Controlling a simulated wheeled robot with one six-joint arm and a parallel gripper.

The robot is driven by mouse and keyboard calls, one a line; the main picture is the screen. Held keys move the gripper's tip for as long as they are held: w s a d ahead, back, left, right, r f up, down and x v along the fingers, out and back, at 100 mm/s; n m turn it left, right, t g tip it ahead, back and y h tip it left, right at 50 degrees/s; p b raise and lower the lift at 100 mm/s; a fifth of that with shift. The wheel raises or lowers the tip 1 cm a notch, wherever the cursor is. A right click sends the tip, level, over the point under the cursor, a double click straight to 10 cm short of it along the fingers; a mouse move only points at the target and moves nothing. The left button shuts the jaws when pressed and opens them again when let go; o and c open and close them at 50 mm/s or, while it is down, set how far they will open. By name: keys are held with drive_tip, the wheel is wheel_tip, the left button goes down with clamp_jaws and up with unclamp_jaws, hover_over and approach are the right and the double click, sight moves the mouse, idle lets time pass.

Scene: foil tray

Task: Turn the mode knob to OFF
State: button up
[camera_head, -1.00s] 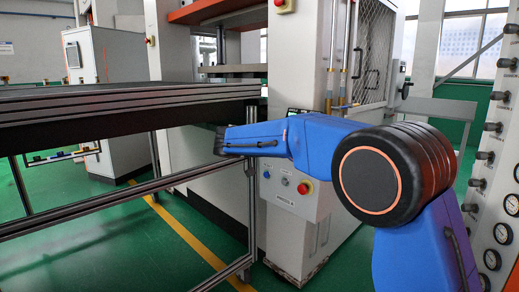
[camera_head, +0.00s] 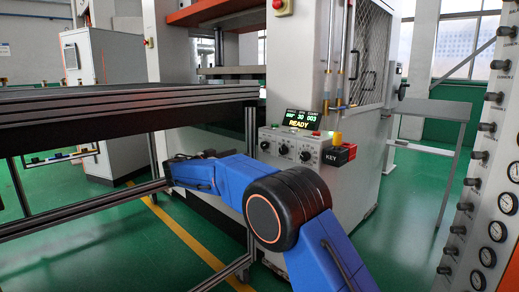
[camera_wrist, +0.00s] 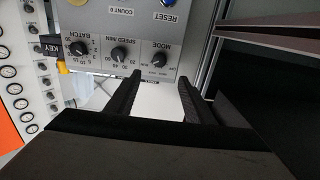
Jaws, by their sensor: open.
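The mode knob (camera_wrist: 160,60) is a round black knob at the right end of the knob row in the wrist view, under the label MODE. Its small position marks are too blurred to read, so its setting is unclear. In the head view the control panel (camera_head: 291,156) shows the same row, with the mode knob (camera_head: 265,145) at the left end. My gripper (camera_wrist: 159,79) is open and empty. Its two black fingertips lie just below the mode knob in the wrist picture, one toward each side, and seem apart from it.
The speed knob (camera_wrist: 119,54) and batch knob (camera_wrist: 80,48) sit beside it. A lit display (camera_head: 303,120) reads READY above the panel. A KEY box (camera_head: 338,155) is at the panel's right. A dark-railed conveyor frame (camera_head: 130,105) stands left of the panel, close to my arm.

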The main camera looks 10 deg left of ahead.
sight(263, 146)
drive_tip(key=x, duration=1.3)
drive_tip(key=shift+w+d, duration=0.25)
drive_tip(key=shift+w, duration=0.05)
drive_tip(key=shift+c, duration=0.6)
drive_tip(key=c, duration=0.9)
